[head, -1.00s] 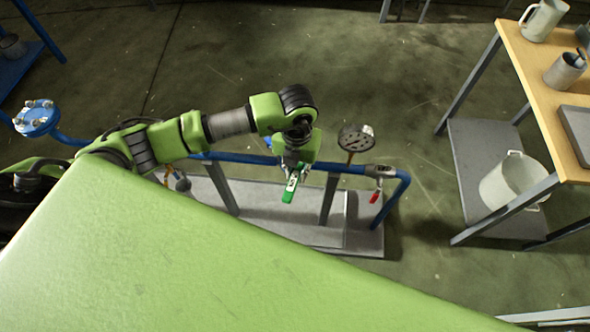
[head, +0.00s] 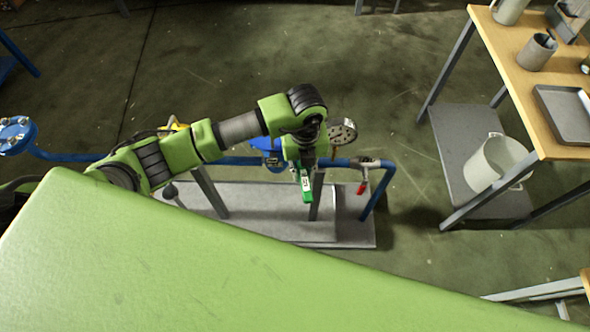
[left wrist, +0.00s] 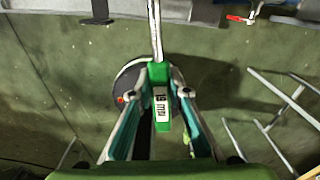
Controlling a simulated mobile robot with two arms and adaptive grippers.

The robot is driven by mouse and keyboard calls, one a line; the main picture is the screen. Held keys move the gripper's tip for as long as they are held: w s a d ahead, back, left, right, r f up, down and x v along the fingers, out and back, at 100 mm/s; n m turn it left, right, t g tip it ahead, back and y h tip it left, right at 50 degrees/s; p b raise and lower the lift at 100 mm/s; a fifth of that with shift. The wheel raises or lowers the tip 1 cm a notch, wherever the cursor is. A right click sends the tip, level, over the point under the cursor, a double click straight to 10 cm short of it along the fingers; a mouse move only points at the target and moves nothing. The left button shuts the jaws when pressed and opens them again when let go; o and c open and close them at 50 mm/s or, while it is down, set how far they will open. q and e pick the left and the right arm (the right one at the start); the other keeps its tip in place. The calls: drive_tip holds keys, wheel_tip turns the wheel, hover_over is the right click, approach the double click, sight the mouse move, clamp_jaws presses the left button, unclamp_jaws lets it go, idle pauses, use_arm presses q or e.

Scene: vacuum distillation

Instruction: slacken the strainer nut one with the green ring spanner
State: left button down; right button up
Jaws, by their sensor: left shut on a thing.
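My left gripper (head: 304,168) is shut on the green ring spanner (head: 307,188), above the piping stand. In the left wrist view the spanner's green labelled grip (left wrist: 162,108) sits between the fingers of my left gripper (left wrist: 162,90), and its grey metal shaft runs away toward the top. The ring end is not clear. A blue fitting (head: 268,146) on the pipe is partly hidden behind my gripper. A blue flange (head: 15,135) with several bolts is at the far left. I cannot make out which part is strainer nut one. My right gripper is not in view.
A blue pipe (head: 235,161) runs over a grey base plate (head: 265,226), with a round gauge (head: 342,131) and a red-handled valve (head: 363,187) near its right end. A wooden-topped table (head: 515,70) with vessels stands at right. The floor behind the stand is open.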

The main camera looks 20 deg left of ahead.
use_arm(q)
drive_tip(key=shift+d, duration=0.15)
drive_tip(key=w+d+n, duration=0.1)
drive_tip(key=d+n, duration=0.1)
drive_tip(key=shift+w+d+n, duration=0.25)
drive_tip(key=shift+w+n, duration=0.05)
drive_tip(key=shift+w, duration=0.05)
drive_tip(key=shift+w+d+n+b, duration=0.5)
drive_tip(key=shift+w+d+n, duration=0.55)
drive_tip(key=shift+n, duration=0.05)
